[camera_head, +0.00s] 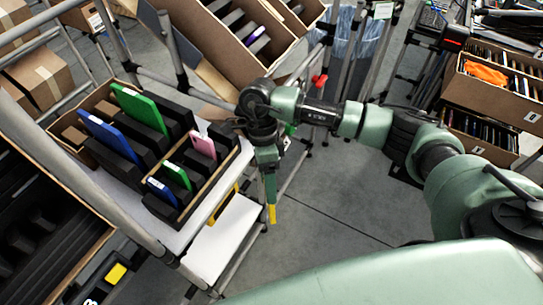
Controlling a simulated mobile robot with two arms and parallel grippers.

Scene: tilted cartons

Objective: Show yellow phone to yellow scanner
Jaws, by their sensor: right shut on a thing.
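My right gripper (270,188) points down just right of the open carton (228,178) on the rack. It is shut, and a narrow yellow thing (272,213) shows at its tips, seen edge-on. This looks like the yellow phone, mostly hidden by the fingers. A black device with a yellow square (117,272) lies low at the left, apart from the gripper. It may be the yellow scanner, but I cannot tell for sure. My left gripper is not in view.
The tilted carton holds a green phone (140,108), a blue phone (110,137), a pink phone (203,146) and smaller ones in black dividers. A white shelf (222,240) lies below. Rack bars run at left. Filled cartons (495,97) stand at right. Open floor (325,205) lies centrally.

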